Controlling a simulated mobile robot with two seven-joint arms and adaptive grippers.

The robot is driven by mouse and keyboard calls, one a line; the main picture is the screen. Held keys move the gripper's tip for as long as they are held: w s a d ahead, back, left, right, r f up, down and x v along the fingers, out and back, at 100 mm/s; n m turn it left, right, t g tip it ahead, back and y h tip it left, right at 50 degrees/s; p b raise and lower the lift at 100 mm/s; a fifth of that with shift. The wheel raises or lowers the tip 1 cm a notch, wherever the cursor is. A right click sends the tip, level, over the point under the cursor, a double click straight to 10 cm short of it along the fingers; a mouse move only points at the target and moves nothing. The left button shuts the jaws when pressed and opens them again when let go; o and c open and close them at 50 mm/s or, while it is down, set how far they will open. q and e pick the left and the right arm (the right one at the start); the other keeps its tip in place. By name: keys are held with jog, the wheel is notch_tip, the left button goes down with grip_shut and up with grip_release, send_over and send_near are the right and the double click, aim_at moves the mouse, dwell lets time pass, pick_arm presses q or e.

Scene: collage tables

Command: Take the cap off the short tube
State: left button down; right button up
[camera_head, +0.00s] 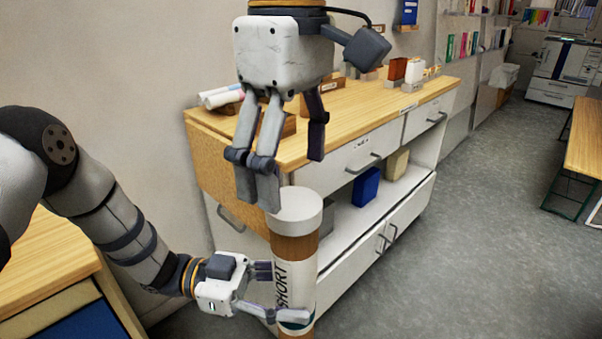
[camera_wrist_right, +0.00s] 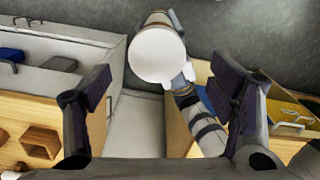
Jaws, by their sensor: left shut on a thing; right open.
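The short tube (camera_head: 290,268) is brown with a white label reading "SHORT" and stands upright, held in the air in front of the cabinet. Its white cap (camera_head: 296,206) is on top. My left gripper (camera_head: 285,292) is shut on the tube's lower part from the left. My right gripper (camera_head: 292,180) is open and points down just above the cap, with one finger overlapping the cap's left edge in the head view. In the right wrist view the cap (camera_wrist_right: 157,55) shows round and white, beyond and between the open fingers (camera_wrist_right: 160,100), apparently not gripped.
A wooden-topped white cabinet (camera_head: 390,110) stands behind, with rolled paper (camera_head: 222,97), small wooden blocks and boxes on it. A blue box (camera_head: 366,186) and a beige box (camera_head: 397,164) sit on its shelf. Grey floor (camera_head: 480,230) at right is clear.

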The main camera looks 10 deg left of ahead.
aim_at(290, 204)
notch_tip(290, 204, down, 4)
jog(key=shift+f, duration=0.1)
jog(key=shift+s, duration=0.1)
jog(key=c, duration=1.4)
jog(key=shift+r, duration=1.2)
